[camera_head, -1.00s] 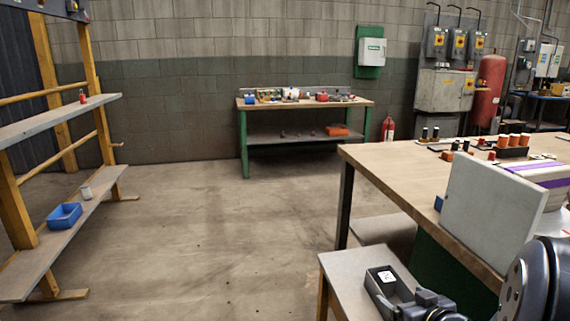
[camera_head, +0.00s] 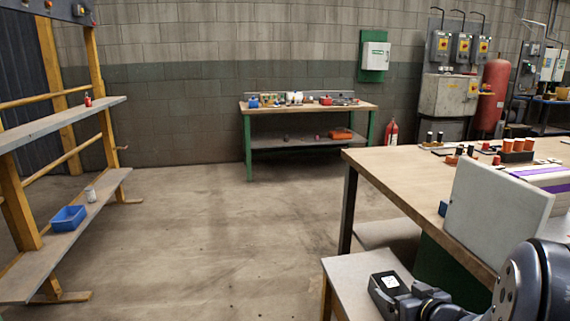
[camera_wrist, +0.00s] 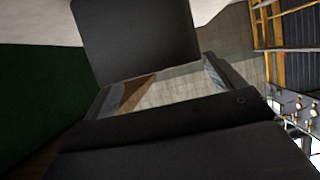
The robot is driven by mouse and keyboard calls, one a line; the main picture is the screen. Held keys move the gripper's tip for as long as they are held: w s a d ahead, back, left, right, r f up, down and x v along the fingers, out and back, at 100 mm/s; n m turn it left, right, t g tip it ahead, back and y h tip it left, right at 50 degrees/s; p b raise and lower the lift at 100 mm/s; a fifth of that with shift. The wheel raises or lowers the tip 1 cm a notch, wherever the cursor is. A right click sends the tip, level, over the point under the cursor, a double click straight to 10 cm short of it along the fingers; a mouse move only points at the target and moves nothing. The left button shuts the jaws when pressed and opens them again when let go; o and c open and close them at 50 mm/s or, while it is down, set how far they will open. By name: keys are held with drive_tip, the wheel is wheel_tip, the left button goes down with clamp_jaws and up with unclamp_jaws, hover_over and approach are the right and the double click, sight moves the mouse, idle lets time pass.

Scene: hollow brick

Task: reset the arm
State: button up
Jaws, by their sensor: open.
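My gripper (camera_head: 391,285) is at the lower right of the head view, over a low grey-topped surface (camera_head: 350,268) beside the wooden workbench. It points left and carries a white label. In the wrist view my gripper (camera_wrist: 165,88) shows dark jaw parts above and below a gap. The gap looks empty, with pale floor behind it. My gripper is open and holds nothing that I can see. My arm runs from the lower right corner.
The workbench (camera_head: 395,180) holds a grey panel (camera_head: 497,215) close to my arm and orange-topped parts (camera_head: 515,146). A rack shelf (camera_head: 105,190) with a blue bin (camera_head: 68,219) stands left. A green-legged table (camera_head: 290,110) stands far back. The middle floor is clear.

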wheel_tip(320, 180, down, 2)
drive_tip(key=shift+f+b, duration=0.25)
drive_tip(key=shift+b, duration=0.45)
drive_tip(key=r+p+v, duration=0.1)
drive_tip(key=p+v, duration=0.5)
drive_tip(key=v, duration=0.7)
drive_tip(key=b+x, duration=0.2)
drive_tip(key=x, duration=0.2)
drive_tip(key=b+x, duration=0.2)
drive_tip(key=x, duration=0.2)
drive_tip(key=b+x, duration=0.1)
drive_tip(key=x, duration=0.4)
drive_tip(key=shift+s+f+b, duration=0.2)
drive_tip(key=shift+f+b, duration=0.15)
drive_tip(key=shift+b, duration=0.05)
wheel_tip(320, 180, up, 10)
drive_tip(key=p, duration=0.7)
drive_tip(key=w+a+r+m+h+p, duration=0.1)
drive_tip(key=a+r+p, duration=0.6)
drive_tip(key=p, duration=1.2)
drive_tip(key=a, duration=0.4)
drive_tip(key=shift+a+r, duration=0.15)
drive_tip(key=shift+a, duration=0.2)
drive_tip(key=shift+s+h, duration=0.1)
drive_tip(key=shift+h, duration=0.2)
